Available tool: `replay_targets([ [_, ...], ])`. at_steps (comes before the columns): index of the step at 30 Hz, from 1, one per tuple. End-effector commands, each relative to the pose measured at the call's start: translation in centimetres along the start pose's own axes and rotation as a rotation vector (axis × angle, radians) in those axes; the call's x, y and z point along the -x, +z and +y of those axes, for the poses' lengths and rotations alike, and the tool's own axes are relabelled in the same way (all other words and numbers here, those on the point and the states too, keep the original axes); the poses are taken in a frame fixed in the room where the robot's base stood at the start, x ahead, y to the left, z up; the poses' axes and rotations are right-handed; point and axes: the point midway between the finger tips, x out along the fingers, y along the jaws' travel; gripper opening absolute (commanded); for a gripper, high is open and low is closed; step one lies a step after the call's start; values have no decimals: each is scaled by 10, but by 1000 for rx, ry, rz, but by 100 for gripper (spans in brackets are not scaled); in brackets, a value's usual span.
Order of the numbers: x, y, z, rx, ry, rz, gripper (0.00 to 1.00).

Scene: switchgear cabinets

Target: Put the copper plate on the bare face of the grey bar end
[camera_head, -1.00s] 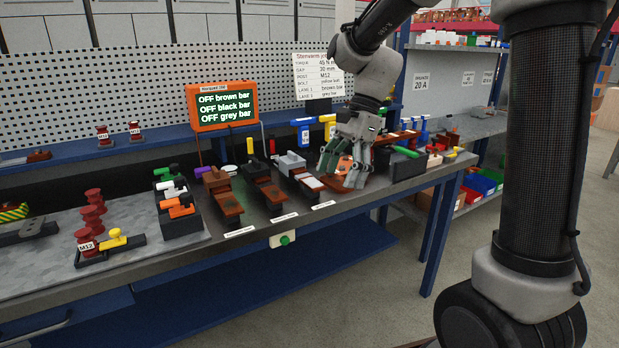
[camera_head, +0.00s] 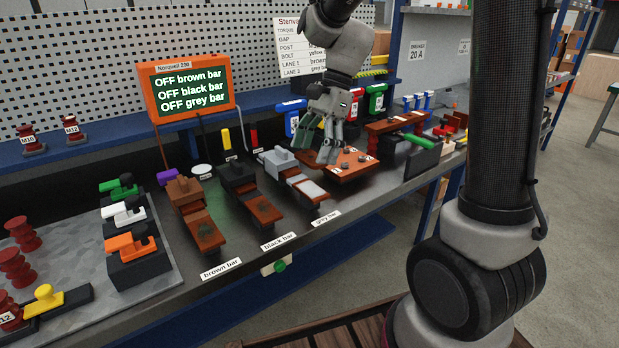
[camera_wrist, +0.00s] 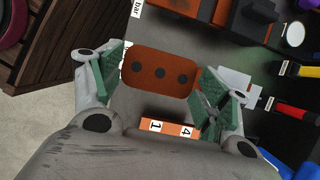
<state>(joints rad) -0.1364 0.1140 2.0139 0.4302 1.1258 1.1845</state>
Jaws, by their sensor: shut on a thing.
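My gripper (camera_head: 326,152) is over the bench, behind and slightly right of the grey bar's front end. In the wrist view its green-padded jaws (camera_wrist: 157,80) are shut on the copper plate (camera_wrist: 160,72), a rounded plate with three dark holes. In the wrist view the plate and jaws hide much of what lies beneath.
A brown board (camera_head: 345,167) with dark knobs and numbered labels lies right of the grey bar. The black bar (camera_head: 262,208) and brown bar (camera_head: 205,230) stand to the left. An orange screen (camera_head: 188,88) reads OFF for all three bars. Yellow and red handles stand behind.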

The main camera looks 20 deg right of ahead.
Motion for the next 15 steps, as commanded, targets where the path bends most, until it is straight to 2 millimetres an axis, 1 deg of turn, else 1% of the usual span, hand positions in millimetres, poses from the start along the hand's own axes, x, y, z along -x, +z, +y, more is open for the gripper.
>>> replay_targets([
  [1, -10, -4, 0, -2, 4, -1, 40],
  [3, -22, -9, 0, -1, 3, 0, 40],
  [11, -46, -19, 0, -1, 2, -1, 40],
  [15, -65, -27, 0, -1, 2, 0, 40],
])
